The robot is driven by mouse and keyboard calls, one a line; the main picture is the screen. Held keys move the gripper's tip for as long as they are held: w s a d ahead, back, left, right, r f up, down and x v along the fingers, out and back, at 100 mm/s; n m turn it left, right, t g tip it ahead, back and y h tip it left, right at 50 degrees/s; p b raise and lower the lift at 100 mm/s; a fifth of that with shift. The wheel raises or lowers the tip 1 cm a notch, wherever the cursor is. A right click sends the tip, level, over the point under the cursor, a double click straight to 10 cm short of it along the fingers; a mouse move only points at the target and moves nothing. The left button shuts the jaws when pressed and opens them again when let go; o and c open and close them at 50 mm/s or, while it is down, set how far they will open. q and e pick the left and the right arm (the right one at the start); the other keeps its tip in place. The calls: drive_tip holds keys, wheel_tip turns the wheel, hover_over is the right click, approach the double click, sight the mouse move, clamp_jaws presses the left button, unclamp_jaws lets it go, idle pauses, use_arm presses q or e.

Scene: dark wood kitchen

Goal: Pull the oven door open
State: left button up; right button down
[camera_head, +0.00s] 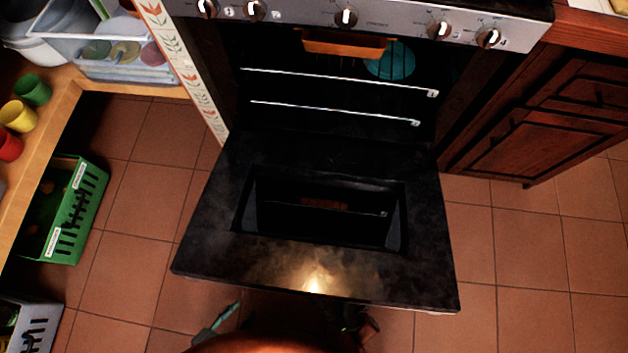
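The oven door (213,250) is swung down and stands wide open below the oven (330,17). Its dark inner face and recessed window are turned up toward me. The door's outer face and handle are hidden underneath. My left gripper (348,318) shows only as a dark shape at the bottom, just beyond the door's free edge. The door partly hides it, so I cannot tell whether its fingers are open or touch the door. My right gripper is not in view.
Wire racks (340,82) show inside the oven. A green crate (78,212) and a grey crate (38,325) stand at left, under a wooden counter with coloured cups. A wooden cabinet (545,125) stands at right. The tiled floor (535,265) right of the door is clear.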

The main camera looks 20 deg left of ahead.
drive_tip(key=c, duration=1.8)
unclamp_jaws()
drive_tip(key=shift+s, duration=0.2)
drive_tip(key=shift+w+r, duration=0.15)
